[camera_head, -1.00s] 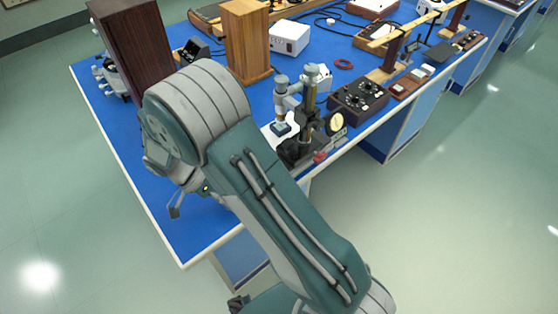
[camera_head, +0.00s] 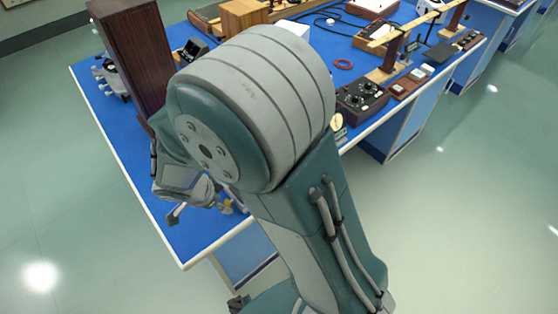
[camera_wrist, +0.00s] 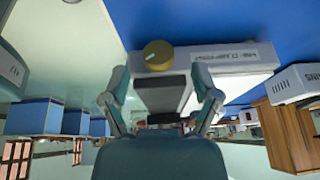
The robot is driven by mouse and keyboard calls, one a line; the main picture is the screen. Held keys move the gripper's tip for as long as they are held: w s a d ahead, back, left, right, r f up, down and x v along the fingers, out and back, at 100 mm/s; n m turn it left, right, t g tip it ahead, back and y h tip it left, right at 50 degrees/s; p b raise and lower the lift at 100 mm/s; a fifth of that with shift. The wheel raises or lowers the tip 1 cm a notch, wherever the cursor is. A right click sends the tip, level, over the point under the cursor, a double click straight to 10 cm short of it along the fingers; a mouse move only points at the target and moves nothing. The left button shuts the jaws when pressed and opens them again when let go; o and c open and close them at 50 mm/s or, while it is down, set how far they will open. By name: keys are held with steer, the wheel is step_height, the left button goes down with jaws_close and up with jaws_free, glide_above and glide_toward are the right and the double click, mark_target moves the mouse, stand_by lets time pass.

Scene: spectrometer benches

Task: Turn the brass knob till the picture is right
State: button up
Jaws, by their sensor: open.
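The brass knob (camera_wrist: 157,55) is a round, dull-gold cap on the end of a white instrument (camera_wrist: 222,57) with a printed label, in the wrist view. My gripper (camera_wrist: 158,76) is open, with one finger left and one right of the image middle. The knob shows beyond the fingertips, between their lines, and I see no contact. The grey and black body between the fingers joins the white instrument. In the head view, my arm hides most of the gripper and the instrument. No display picture can be read in either view.
The blue bench (camera_head: 185,238) carries a tall dark wooden cabinet (camera_head: 130,50) at the left. A black control box (camera_head: 361,98) and a red ring (camera_head: 343,64) sit right of my arm. In the wrist view, a wooden box (camera_wrist: 287,132) stands at the right.

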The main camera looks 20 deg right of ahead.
steer(key=d+v, duration=0.1)
steer(key=v, duration=0.8)
steer(key=s+d+r+n+t+y, duration=0.3)
steer(key=s+d+r+n, duration=0.6)
steer(key=d+r+n, duration=0.4)
steer(key=shift+s+d+r+y, duration=0.2)
steer(key=shift+d+r+y, duration=0.05)
steer(key=shift+r+y, duration=0.25)
stand_by(0.4)
steer(key=n+g, duration=0.4)
steer(key=n, duration=1.9)
glide_above(227, 201)
step_height(227, 201, down, 14)
steer(key=shift+f, duration=0.1)
step_height(227, 201, down, 11)
steer(key=shift+w+r, duration=0.1)
